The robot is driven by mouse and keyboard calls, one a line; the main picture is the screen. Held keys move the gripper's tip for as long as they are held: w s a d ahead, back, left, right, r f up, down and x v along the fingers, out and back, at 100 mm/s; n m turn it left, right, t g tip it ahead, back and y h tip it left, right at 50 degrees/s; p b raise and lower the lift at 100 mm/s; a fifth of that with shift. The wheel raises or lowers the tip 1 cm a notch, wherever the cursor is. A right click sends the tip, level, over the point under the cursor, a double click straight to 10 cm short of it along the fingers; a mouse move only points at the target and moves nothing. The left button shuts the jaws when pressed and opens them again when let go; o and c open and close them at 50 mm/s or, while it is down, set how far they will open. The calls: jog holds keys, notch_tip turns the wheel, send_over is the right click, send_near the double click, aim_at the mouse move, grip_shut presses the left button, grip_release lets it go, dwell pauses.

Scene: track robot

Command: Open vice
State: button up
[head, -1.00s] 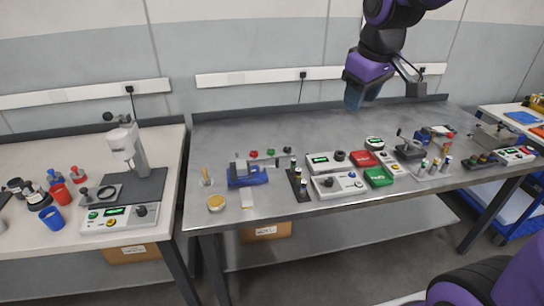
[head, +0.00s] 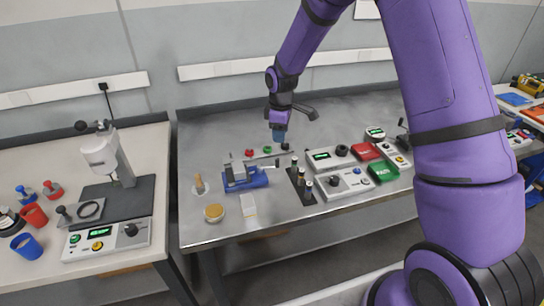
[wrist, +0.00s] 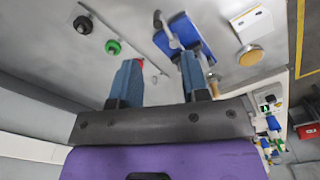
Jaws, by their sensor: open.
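A blue vice (head: 245,180) with grey jaws stands on the metal table in the head view, left of the middle. It also shows in the wrist view (wrist: 182,35), upper middle, with a bar handle (wrist: 157,19) at its left. The jaw gap is too small to judge. My gripper (head: 280,137) points down above the table, behind and to the right of the vice, apart from it. In the wrist view my gripper (wrist: 161,62) has its two blue fingers spread, with nothing between them.
Green (head: 267,150) and red knobs stand behind the vice. A black rack of small cylinders (head: 301,185) and control boxes (head: 345,183) are to its right. The table's back is clear.

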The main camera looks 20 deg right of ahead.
aim_at(277, 159)
jog(key=shift+w+a+f, duration=0.15)
jog(key=shift+w+f, duration=0.15)
jog(key=shift+f, duration=0.35)
jog(key=shift+w+a+f, duration=0.1)
jog(key=shift+w+f, duration=0.15)
jog(key=shift+f, duration=0.35)
notch_tip(277, 159, down, 10)
jog(key=shift+c, duration=0.2)
grip_shut()
